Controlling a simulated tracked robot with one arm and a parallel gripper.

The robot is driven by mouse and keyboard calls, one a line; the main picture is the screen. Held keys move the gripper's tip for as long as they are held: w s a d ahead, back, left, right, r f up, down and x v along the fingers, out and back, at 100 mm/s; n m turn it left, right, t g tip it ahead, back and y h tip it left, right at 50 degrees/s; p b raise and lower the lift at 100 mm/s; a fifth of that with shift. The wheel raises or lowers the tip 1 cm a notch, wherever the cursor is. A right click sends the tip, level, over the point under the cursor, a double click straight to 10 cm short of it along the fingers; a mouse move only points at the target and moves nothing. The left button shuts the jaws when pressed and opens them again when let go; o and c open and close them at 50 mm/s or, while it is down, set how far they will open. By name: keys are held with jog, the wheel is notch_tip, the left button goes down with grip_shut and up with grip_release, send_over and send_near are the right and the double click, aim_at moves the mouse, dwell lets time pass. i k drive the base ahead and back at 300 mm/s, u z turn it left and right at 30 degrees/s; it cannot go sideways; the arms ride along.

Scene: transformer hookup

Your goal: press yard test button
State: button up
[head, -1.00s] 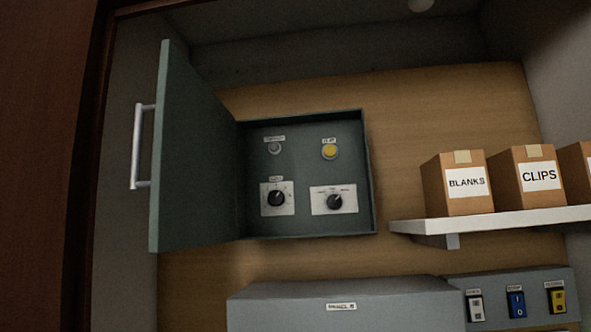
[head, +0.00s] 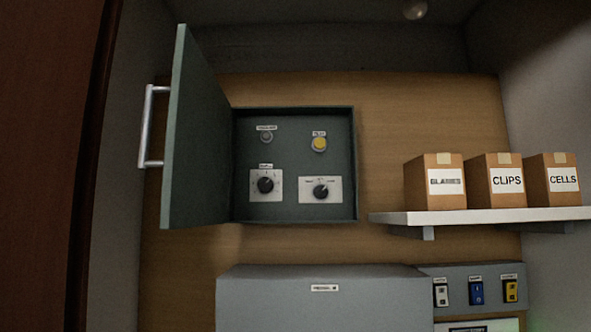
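A dark green wall box (head: 290,210) hangs on the wooden back panel. Its door (head: 196,140) stands open to the left, with a pale bar handle (head: 147,125). Inside, at the upper right, is a round yellow button (head: 319,144) under a small label that seems to read TEST. At the upper left is a small grey round button or lamp (head: 266,137), its label too blurred to read. Below them are two black rotary knobs, the left one (head: 265,185) and the right one (head: 321,191), on white plates. My gripper is not in view.
A white shelf (head: 480,216) to the right holds cardboard boxes, including CLIPS (head: 497,182) and CELLS (head: 552,181). Below are a grey cabinet (head: 325,305) and a panel with white, blue (head: 476,292) and yellow switches. A dark brown upright (head: 50,160) borders the left.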

aim_at(320, 143)
jog(key=u, duration=0.05)
jog(key=i, duration=1)
jog(key=z, duration=0.05)
